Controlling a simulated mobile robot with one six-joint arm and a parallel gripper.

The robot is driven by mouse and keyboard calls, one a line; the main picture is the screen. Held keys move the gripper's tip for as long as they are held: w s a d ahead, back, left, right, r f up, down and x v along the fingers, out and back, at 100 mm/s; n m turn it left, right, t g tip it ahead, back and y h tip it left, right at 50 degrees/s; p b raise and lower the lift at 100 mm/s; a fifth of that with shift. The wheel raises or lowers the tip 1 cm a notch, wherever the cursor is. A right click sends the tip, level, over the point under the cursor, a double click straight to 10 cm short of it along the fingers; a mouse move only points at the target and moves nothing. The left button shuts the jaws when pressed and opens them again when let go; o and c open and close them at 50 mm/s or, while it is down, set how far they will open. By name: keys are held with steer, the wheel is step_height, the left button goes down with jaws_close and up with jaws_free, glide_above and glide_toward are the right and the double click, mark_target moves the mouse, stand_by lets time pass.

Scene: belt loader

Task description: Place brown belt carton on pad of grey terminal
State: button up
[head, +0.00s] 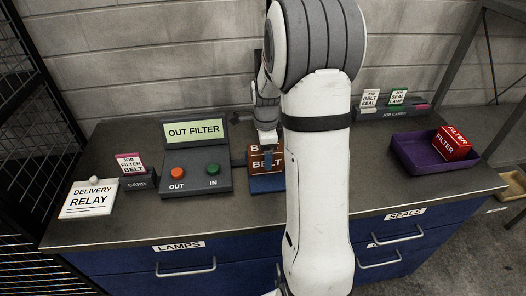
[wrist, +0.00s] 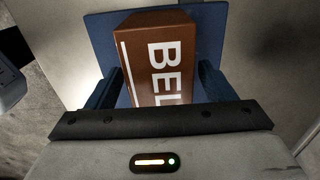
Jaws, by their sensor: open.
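The brown belt carton (head: 277,163) stands on the blue pad (head: 266,185) at the right of the grey terminal (head: 197,183). The terminal's screen reads OUT FILTER, and it has an orange OUT button (head: 177,172) and a green IN button (head: 213,169). My gripper (head: 266,158) is open, with its blue fingers on either side of the carton. In the wrist view the carton (wrist: 160,60) lies between the fingers, with a gap at the left finger; the right finger is close to it. The pad (wrist: 101,35) shows beneath. My arm hides part of the carton in the head view.
A white delivery relay plate (head: 88,199) and a card holder (head: 138,183) with a filter belt card are at left. A purple tray (head: 408,160) with a red filter carton (head: 452,143) is at right. A job card rack (head: 385,111) stands behind it.

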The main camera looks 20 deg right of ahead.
step_height(320, 180, up, 12)
steer(key=s+a+n+t, duration=0.1)
steer(key=s+a+n, duration=0.5)
steer(key=s+n, duration=0.4)
steer(key=s+a+n+t, duration=0.2)
steer(key=s+a+n, duration=0.4)
steer(key=s+n, duration=0.5)
steer(key=shift+a+r+b, duration=0.15)
steer(key=shift+a+b, duration=0.05)
steer(key=shift+b, duration=0.25)
steer(key=shift+s, duration=0.1)
